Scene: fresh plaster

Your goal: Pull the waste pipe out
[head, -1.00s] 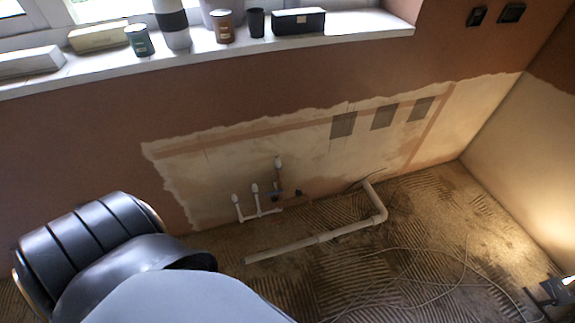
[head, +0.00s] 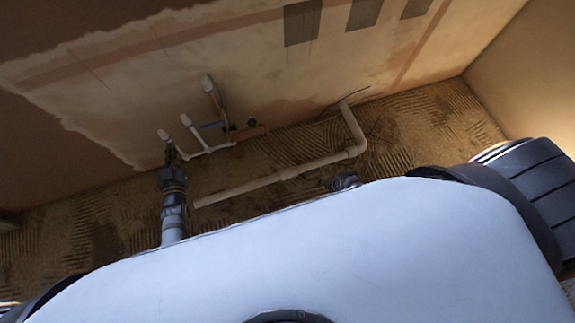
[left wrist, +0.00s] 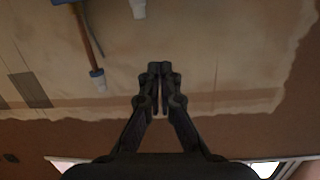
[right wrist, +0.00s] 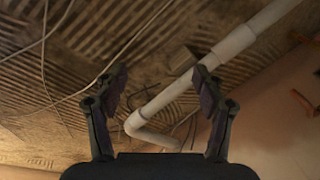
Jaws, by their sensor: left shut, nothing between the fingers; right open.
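The waste pipe (head: 285,175) is a long off-white pipe lying on the ridged floor, with an elbow at its right end and a short branch running back to the wall. My left gripper (head: 170,152) is shut and empty, in front of the capped white pipes and left of the waste pipe's open end. In the left wrist view this gripper (left wrist: 157,68) points at the wall. My right gripper (head: 345,180) barely shows past my body. In the right wrist view it (right wrist: 160,78) is open, and the waste pipe (right wrist: 232,45) crosses beyond and between its fingers, apparently not held.
Capped white pipes (head: 196,132) and a copper pipe (head: 214,100) stand at the bare plaster wall. Loose cables (right wrist: 110,68) lie on the floor. Grey patches (head: 302,22) mark the wall. Floor left of the waste pipe looks clear.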

